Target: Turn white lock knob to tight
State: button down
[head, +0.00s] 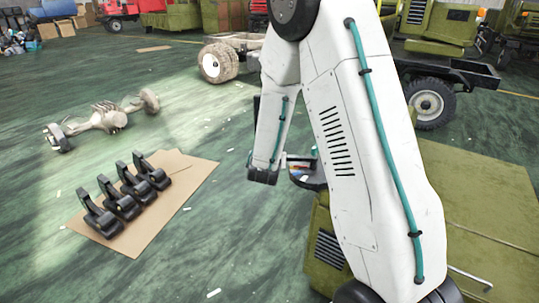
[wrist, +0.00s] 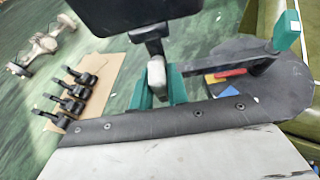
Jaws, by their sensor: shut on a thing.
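The white lock knob (wrist: 157,72) shows as a small pale piece in the middle of the wrist view, between upright teal parts. My gripper (wrist: 156,82) is at the knob and shut on it. The black housing above hides the knob's top, and the exact finger contact is hard to make out. A dark bar (wrist: 238,65) runs right from there to a teal block (wrist: 287,31). In the head view my gripper (head: 263,176) is a dark shape at the end of the white arm. The knob cannot be made out there. No tight mark is readable.
A dark rounded tray (wrist: 262,98) holds red, blue and yellow pieces beside the bar. Several black brackets (head: 125,194) stand on cardboard (head: 187,178) at left. An axle (head: 105,117) lies behind them. Olive panels (head: 490,190) fill the right. Green floor is open at left.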

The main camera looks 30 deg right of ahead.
dwell(0.4)
jog(key=c, duration=1.4)
grip_release()
jog(key=v, duration=0.7)
jog(key=shift+s+a+r, duration=0.2)
jog(key=shift+s, duration=0.1)
jog(key=shift+d, duration=0.1)
